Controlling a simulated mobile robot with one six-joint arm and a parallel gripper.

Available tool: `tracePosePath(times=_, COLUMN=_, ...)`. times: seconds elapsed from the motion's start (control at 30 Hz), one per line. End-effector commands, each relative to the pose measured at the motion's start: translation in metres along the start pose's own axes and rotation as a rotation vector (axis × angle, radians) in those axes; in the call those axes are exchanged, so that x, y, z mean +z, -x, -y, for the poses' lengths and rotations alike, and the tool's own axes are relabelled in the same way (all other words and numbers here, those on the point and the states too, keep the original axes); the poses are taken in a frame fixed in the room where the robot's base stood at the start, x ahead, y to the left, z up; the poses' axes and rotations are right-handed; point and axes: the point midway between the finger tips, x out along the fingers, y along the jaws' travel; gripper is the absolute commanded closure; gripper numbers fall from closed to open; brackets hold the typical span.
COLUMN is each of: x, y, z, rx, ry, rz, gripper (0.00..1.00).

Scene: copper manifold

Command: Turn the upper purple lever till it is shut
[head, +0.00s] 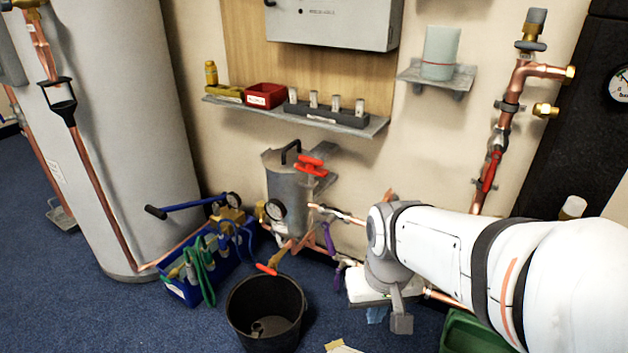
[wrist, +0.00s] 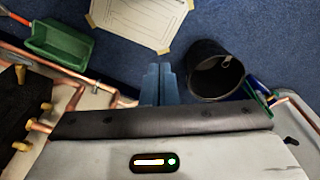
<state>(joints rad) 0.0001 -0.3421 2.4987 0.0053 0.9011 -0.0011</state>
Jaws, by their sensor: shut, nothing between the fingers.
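The upper purple lever (head: 329,239) hangs steeply downward at the copper pipework in the head view, left of my arm. A second purple lever (head: 338,276) sits lower, close to the body of my gripper. My gripper (head: 376,315) points down in front of the pipes, right of and below the upper lever and apart from it. Its blue fingers are together and empty in the wrist view (wrist: 160,84). Neither purple lever can be made out in the wrist view. My arm and gripper hide part of the pipe run behind them.
A black bucket (head: 266,312) stands on the blue carpet left of my gripper. A green tray (head: 466,335) is at lower right.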

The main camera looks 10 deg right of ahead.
Motion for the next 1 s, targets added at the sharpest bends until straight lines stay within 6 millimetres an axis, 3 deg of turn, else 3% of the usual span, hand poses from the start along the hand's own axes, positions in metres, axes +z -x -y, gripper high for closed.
tracePosePath(times=0.17, x=-0.032, y=0.021, z=0.004, rx=-0.027, ry=-0.052, rz=0.012, gripper=1.00)
tracePosePath(times=0.3, x=-0.083, y=0.037, z=0.003, rx=-0.070, ry=-0.128, rz=0.029, gripper=1.00)
tracePosePath(times=0.47, x=-0.144, y=0.042, z=-0.006, rx=-0.121, ry=-0.233, rz=0.043, gripper=1.00)
tracePosePath(times=0.7, x=-0.220, y=0.021, z=-0.028, rx=-0.178, ry=-0.395, rz=0.058, gripper=1.00)
tracePosePath(times=0.83, x=-0.246, y=0.004, z=-0.040, rx=-0.197, ry=-0.465, rz=0.062, gripper=1.00)
tracePosePath(times=1.0, x=-0.261, y=-0.013, z=-0.049, rx=-0.208, ry=-0.516, rz=0.064, gripper=1.00)
